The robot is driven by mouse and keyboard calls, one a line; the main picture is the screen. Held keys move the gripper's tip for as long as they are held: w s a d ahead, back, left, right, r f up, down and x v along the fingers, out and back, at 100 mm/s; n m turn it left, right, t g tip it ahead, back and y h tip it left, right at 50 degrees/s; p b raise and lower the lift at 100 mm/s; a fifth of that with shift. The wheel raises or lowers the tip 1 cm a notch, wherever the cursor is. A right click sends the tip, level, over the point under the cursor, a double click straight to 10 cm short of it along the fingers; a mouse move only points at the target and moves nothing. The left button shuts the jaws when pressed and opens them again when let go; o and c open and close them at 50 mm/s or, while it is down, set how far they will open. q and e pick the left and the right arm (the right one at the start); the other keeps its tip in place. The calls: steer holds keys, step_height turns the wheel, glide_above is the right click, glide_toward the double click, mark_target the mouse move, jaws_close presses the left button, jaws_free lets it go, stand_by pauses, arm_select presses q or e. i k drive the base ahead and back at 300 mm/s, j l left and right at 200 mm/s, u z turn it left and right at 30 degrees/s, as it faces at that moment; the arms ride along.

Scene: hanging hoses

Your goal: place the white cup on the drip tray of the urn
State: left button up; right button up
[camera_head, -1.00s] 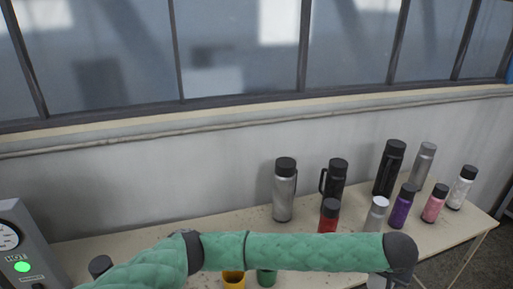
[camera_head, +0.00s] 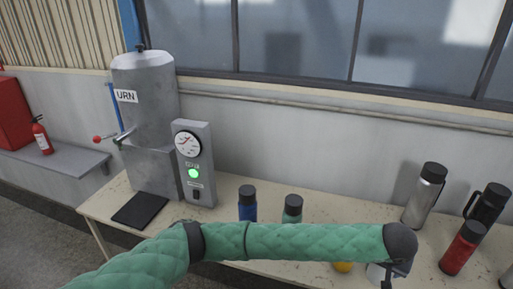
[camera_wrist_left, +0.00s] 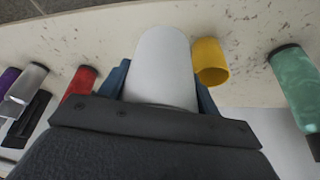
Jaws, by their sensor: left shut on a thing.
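The silver urn (camera_head: 148,110) stands on the table at the left of the head view. Its black flat drip tray (camera_head: 140,209) lies in front of it, below the tap, with nothing on it. My left gripper (camera_head: 388,280) is at the bottom right of the head view, well to the right of the tray. It is shut on the white cup (camera_wrist_left: 162,62), which shows between the blue fingers in the left wrist view. Only a bit of the white cup (camera_head: 375,272) shows in the head view. My right gripper is not in view.
A gauge box (camera_head: 194,160) with a green light stands beside the urn. A blue bottle (camera_head: 247,204) and a green bottle (camera_head: 292,208) stand behind my arm. A yellow cup (camera_wrist_left: 211,63) is beside the white cup. Silver (camera_head: 425,195) and red (camera_head: 462,248) flasks stand at right.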

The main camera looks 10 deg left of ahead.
mark_target(140, 207)
steer(key=i+u, duration=0.1)
steer(key=u, duration=0.3)
steer(key=i+u, duration=0.1)
steer(key=u, duration=0.35)
steer(key=l+u, duration=0.1)
steer(key=u, duration=0.3)
steer(key=i+l+u, duration=0.1)
steer(key=u, duration=0.35)
